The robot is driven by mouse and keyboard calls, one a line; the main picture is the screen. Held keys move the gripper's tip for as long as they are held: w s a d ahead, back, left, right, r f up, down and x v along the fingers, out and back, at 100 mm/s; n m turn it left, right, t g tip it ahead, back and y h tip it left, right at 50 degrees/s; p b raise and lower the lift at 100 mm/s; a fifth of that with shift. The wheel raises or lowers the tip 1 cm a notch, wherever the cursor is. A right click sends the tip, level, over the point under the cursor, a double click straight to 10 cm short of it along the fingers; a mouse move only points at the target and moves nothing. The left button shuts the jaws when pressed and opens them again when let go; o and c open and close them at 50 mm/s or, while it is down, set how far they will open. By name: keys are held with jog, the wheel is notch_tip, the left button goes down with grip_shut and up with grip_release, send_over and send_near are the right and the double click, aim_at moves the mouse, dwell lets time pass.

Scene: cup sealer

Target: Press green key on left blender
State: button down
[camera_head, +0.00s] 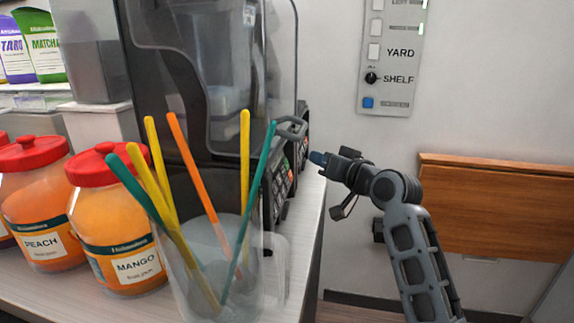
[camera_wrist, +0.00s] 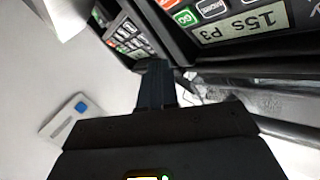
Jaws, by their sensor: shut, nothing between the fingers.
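My gripper (camera_head: 318,158) is shut and empty. In the head view it is in the air to the right of the dark blenders, its tip pointing left toward their control panels. The nearer blender's panel (camera_head: 281,188) is seen at a steep angle, partly behind the straws. In the wrist view my gripper's shut fingers (camera_wrist: 157,72) are below a large panel with a "15S P3" display (camera_wrist: 243,24). A green GO key (camera_wrist: 186,17) and a red key show beside that display. The fingertips appear apart from the green key. I cannot tell which blender this large panel belongs to.
A second panel (camera_wrist: 128,36) shows farther off in the wrist view. A clear cup with coloured straws (camera_head: 215,270) and a mango jar (camera_head: 125,240) stand nearby. A grey handle (camera_head: 292,128) sticks out near my gripper. A wooden board (camera_head: 490,210) is on the right wall.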

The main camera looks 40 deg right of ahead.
aim_at(287, 158)
jog(key=shift+w+a+f, duration=0.35)
jog(key=shift+w+a, duration=0.25)
jog(key=shift+w, duration=0.15)
jog(key=shift+w+a+f, duration=0.3)
jog(key=shift+w+a, duration=0.3)
jog(key=shift+w, duration=0.15)
jog(key=shift+w+a, duration=0.1)
dwell(1.0)
jog(key=shift+w+a+f, duration=0.1)
jog(key=shift+w+a, duration=0.05)
jog(key=shift+w, duration=0.05)
jog(key=shift+w+a+f, duration=0.1)
jog(key=shift+w+a, duration=0.1)
jog(key=shift+w, duration=0.1)
dwell(0.8)
jog(key=shift+s, duration=0.1)
jog(key=shift+s+d+r, duration=0.25)
jog(key=shift+s+d, duration=0.2)
jog(key=shift+s, duration=0.05)
jog(key=shift+s, duration=0.1)
dwell(0.3)
jog(key=shift+s+d+r, duration=0.25)
jog(key=shift+s+d, duration=0.25)
jog(key=shift+s, duration=0.1)
jog(key=shift+s+d+r, duration=0.25)
jog(key=shift+s+d, duration=0.2)
jog(key=shift+s, duration=0.15)
jog(key=shift+s+d+r, duration=0.25)
jog(key=shift+s+d, duration=0.25)
jog(key=shift+s, duration=0.1)
